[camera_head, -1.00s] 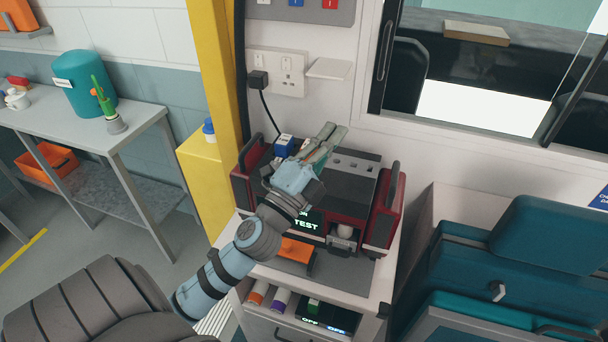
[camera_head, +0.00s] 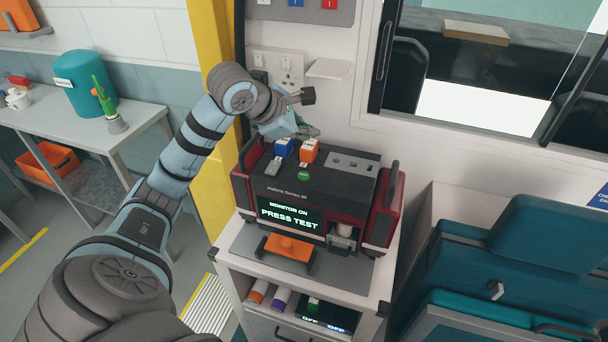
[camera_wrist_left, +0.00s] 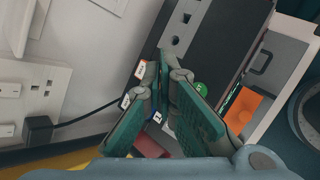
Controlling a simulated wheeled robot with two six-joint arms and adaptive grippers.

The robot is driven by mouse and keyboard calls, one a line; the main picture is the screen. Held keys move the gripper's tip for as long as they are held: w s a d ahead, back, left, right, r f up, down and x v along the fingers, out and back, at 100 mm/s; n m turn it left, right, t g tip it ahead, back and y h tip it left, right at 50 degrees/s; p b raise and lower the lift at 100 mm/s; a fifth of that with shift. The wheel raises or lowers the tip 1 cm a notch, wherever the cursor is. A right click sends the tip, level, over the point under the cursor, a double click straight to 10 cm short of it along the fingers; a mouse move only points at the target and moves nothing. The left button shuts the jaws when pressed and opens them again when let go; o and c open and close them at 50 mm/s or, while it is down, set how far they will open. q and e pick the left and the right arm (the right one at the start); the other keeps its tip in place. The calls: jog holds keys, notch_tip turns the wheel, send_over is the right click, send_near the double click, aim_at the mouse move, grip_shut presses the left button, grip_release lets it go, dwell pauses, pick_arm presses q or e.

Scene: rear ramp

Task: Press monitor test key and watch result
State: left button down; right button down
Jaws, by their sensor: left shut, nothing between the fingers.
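The monitor (camera_head: 325,189) is a red and black case on a small trolley. Its screen (camera_head: 290,216) reads "MONITOR ON" and "PRESS TEST". A round green key (camera_head: 303,176) is on its top and also shows in the left wrist view (camera_wrist_left: 201,89). A blue connector (camera_head: 284,146), an orange connector (camera_head: 309,150) and a grey part (camera_head: 273,167) sit on the top as well. My left gripper (camera_head: 308,131) is shut and empty at the rear edge of the monitor near the wall, apart from the green key. My right gripper is not in view.
A wall socket (camera_head: 290,67) with a black plug and cable is behind the monitor. A yellow post (camera_head: 211,40) stands close to my left arm. An orange-handled part (camera_head: 287,247) lies on the trolley (camera_head: 352,272) in front. Teal seats (camera_head: 540,250) are at the right.

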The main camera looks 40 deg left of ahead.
pick_arm(q)
jog(key=shift+f, duration=0.1)
jog(key=b, duration=0.7)
send_over(305, 177)
notch_tip(305, 177, down, 8)
jog(key=shift+f, duration=0.45)
jog(key=shift+r, duration=0.1)
dwell(0.5)
jog(key=shift+f+b, duration=0.45)
jog(key=shift+b, duration=0.05)
